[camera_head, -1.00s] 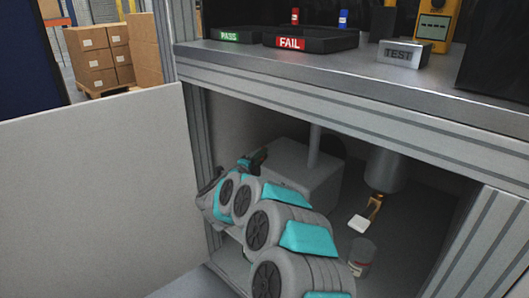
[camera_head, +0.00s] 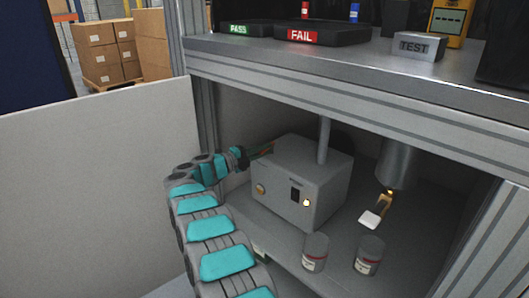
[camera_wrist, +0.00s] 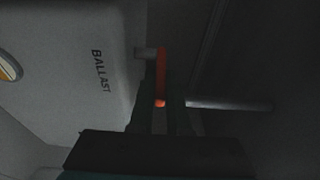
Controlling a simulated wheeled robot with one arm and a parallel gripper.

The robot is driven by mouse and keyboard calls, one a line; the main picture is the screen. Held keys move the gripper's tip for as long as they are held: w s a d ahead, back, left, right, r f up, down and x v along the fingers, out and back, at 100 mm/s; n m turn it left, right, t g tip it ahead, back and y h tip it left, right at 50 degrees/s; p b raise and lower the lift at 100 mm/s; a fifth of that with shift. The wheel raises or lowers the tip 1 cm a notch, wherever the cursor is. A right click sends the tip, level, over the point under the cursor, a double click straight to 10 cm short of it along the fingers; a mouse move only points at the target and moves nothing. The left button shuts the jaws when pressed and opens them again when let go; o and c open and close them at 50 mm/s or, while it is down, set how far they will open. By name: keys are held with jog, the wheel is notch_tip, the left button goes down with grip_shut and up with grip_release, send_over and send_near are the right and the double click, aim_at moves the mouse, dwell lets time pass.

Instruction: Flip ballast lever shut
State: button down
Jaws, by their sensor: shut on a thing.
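The ballast unit is a grey box (camera_head: 318,200) inside the lower cabinet in the head view. Its side (camera_wrist: 72,60) carries the word BALLAST in the wrist view. A red-orange ballast lever (camera_wrist: 163,70) stands beside that side in the wrist view, near a grey pipe. My gripper (camera_wrist: 160,108) is shut on the lever's end, with dark fingers on either side of it. In the head view my gripper (camera_head: 260,152) is at the left rear of the box, and the lever is mostly hidden there. The wrist view is dark.
Two small cans (camera_head: 315,253) (camera_head: 369,256) stand in front of the box. A grey cylinder (camera_head: 397,163) hangs at right, with a brass piece and white tag (camera_head: 370,219) below. The cabinet door (camera_head: 90,190) is open at left. The shelf (camera_head: 340,228) has free room around the cans.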

jog(key=shift+w+a+m+g+h, duration=0.15)
jog(key=shift+a+m+g+h, duration=0.05)
jog(key=shift+m+g+h, duration=0.25)
dwell(0.5)
jog(key=c, duration=0.9)
grip_release()
jog(key=shift+r, duration=0.1)
